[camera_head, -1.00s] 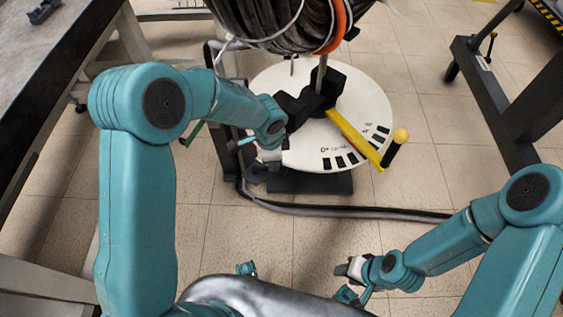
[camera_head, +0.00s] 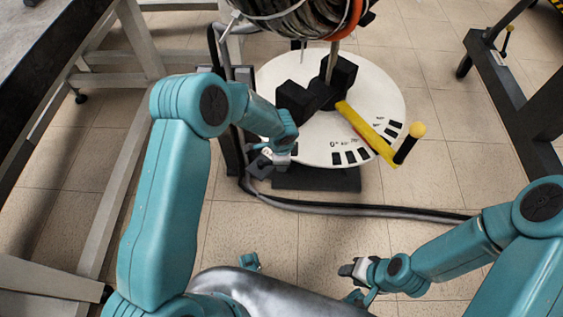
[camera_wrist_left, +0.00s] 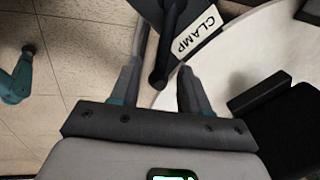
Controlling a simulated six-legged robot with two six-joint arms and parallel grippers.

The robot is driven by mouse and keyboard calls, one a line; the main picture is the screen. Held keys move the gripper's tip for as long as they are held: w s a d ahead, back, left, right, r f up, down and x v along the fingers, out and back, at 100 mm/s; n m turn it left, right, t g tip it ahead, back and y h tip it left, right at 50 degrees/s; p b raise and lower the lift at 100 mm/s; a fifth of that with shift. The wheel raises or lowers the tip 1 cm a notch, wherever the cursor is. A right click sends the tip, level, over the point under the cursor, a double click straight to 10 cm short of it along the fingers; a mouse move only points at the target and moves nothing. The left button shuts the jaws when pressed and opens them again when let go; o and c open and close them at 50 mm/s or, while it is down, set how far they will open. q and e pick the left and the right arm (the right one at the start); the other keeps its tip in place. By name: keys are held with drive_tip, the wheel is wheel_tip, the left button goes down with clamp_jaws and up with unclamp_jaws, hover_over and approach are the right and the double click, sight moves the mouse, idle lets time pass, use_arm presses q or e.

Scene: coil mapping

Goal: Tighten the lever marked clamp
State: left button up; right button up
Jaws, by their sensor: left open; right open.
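In the head view, my left gripper (camera_head: 268,163) is at the lower left edge of the white disc (camera_head: 375,85), and the lever is hard to make out there. My right gripper (camera_head: 352,270) is open and empty, low over the floor in front of the disc.
A yellow arm with a black handle (camera_head: 405,148) and yellow knob reaches over the disc's right edge. A cable coil (camera_head: 300,15) hangs above. A hose (camera_head: 370,209) crosses the floor. A bench frame (camera_head: 130,75) stands left and a dark frame (camera_head: 515,100) right.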

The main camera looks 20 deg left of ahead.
use_arm(q)
drive_tip(key=shift+w+f, duration=0.25)
drive_tip(key=shift+f, duration=0.75)
clamp_jaws()
